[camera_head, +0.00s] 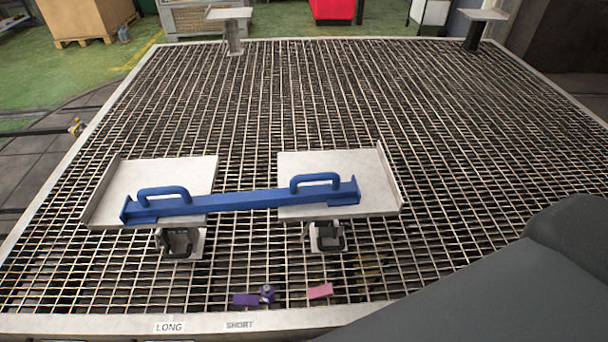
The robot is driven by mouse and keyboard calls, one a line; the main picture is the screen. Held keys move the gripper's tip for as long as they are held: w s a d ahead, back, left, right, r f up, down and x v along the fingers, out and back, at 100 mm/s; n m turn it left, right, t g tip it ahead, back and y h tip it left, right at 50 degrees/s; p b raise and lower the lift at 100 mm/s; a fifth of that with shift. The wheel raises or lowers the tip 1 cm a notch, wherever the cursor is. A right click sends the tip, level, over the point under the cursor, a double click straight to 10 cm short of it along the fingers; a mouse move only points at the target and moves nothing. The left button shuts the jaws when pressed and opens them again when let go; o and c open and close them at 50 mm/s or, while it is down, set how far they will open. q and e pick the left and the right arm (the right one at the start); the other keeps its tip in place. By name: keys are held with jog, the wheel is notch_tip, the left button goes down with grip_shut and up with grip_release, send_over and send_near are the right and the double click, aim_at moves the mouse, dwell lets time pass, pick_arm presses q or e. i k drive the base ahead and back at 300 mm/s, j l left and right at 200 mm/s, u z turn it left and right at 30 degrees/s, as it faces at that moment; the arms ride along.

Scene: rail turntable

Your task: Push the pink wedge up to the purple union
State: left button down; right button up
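The pink wedge (320,291) is a small block lying on the metal grating near the front edge, right of the picture's middle. The purple union (267,294) is a small dark purple fitting to its left, with a clear gap between them. A flat purple block (246,300) lies just left of the union, touching or very close to it; I cannot tell which. Neither gripper is in view. A dark grey part of my own body fills the lower right corner.
A blue bar with two handles (258,199) spans two white plates (190,167) (335,163) on stands behind the small pieces. The front frame edge carries the labels LONG (169,327) and SHORT (240,324). The grating (300,95) behind the plates is clear.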

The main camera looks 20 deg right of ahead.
aim_at(326, 290)
jog(key=k+l+z, duration=0.1)
jog(key=k+z, duration=0.2)
jog(key=k, duration=0.15)
jog(key=k+l+z, duration=0.15)
jog(key=k+z, duration=0.15)
jog(key=k, duration=0.1)
